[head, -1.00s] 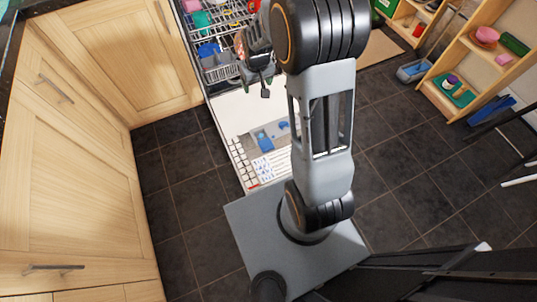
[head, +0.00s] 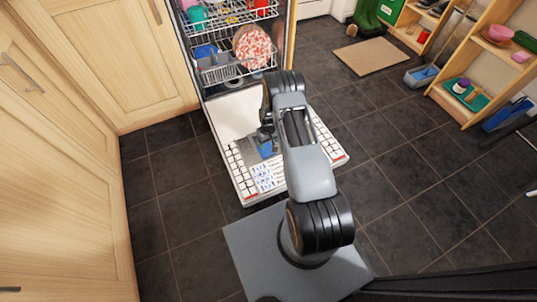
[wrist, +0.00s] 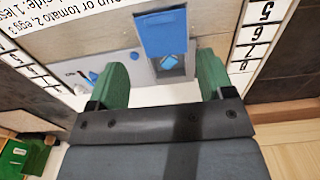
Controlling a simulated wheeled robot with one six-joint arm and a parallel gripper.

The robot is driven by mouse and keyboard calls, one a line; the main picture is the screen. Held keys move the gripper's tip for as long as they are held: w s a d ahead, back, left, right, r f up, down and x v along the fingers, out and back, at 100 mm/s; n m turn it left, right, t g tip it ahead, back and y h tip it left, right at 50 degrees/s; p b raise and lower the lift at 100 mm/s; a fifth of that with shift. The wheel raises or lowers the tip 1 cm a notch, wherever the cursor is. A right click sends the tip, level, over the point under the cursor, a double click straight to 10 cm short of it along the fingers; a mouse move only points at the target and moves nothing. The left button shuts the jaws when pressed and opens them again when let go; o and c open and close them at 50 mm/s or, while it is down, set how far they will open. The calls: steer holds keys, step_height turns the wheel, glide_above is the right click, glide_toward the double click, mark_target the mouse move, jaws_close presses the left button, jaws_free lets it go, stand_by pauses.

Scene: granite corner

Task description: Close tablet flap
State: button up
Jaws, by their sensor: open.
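The blue tablet flap (wrist: 165,33) stands open in the wrist view, away from the small dispenser recess (wrist: 171,64) that shows a blue piece inside. The dispenser is set in the grey panel on the inside of the lowered dishwasher door (head: 228,112). In the head view the flap (head: 265,149) is a small blue patch just below my gripper (head: 264,134). In the wrist view my gripper's green fingers (wrist: 162,75) are wide apart and empty, one on each side of the dispenser. Contact with the flap cannot be made out.
Dishwasher racks (head: 215,60) with dishes, including a red-and-white plate (head: 252,47), stand behind the door. Wooden cabinets (head: 85,60) are at the left. A shelf (head: 480,75) and a mat (head: 369,56) are at the right.

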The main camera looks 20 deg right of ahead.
mark_target(269, 154)
step_height(269, 154, down, 10)
steer(key=b, duration=0.3)
steer(key=shift+r, duration=0.15)
steer(key=shift+c, duration=0.4)
